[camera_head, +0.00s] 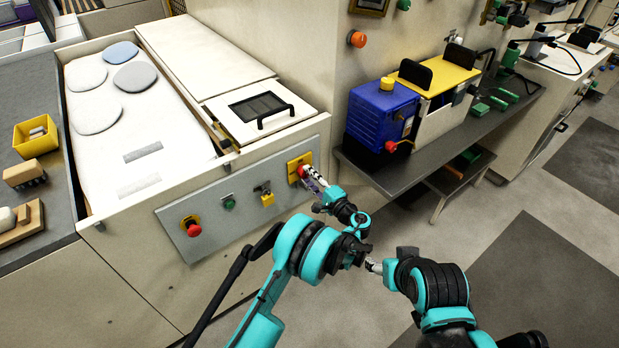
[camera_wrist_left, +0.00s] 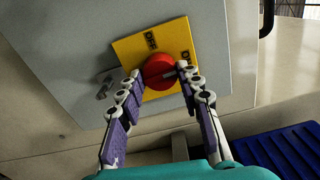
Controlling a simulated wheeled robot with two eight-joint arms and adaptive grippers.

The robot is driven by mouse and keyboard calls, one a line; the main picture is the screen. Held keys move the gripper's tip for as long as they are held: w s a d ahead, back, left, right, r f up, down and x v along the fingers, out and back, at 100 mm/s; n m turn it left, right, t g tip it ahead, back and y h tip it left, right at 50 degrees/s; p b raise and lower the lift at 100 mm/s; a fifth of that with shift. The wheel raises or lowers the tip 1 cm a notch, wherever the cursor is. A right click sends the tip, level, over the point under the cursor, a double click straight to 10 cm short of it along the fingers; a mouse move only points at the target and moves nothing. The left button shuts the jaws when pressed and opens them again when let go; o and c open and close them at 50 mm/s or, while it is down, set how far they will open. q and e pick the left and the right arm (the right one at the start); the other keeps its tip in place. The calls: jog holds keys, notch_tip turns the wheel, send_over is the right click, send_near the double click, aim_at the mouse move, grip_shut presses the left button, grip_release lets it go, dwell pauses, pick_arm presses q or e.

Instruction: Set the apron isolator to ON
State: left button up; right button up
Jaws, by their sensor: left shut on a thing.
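The apron isolator is a red knob (camera_wrist_left: 159,71) on a yellow plate (camera_wrist_left: 132,47), which reads OFF above the knob and ON to its right in the left wrist view. A dark line on the knob runs toward its right side; I cannot tell the exact setting. In the head view the knob (camera_head: 303,171) sits at the right end of the grey panel. My left gripper (camera_wrist_left: 159,75) is shut on the knob, one finger on each side. My right gripper (camera_head: 374,266) is away from the panel, beside my left wrist, too small and partly hidden to read.
The grey panel (camera_head: 240,219) also carries a red button (camera_head: 193,228), a green button (camera_head: 229,203) and a yellow padlock (camera_head: 267,198). A blue box (camera_head: 378,117) stands on a dark bench to the right. The floor (camera_head: 420,215) at right is clear.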

pick_arm(q)
jog(key=shift+m, duration=0.6)
jog(key=o, duration=1.2)
jog(key=shift+c, duration=0.2)
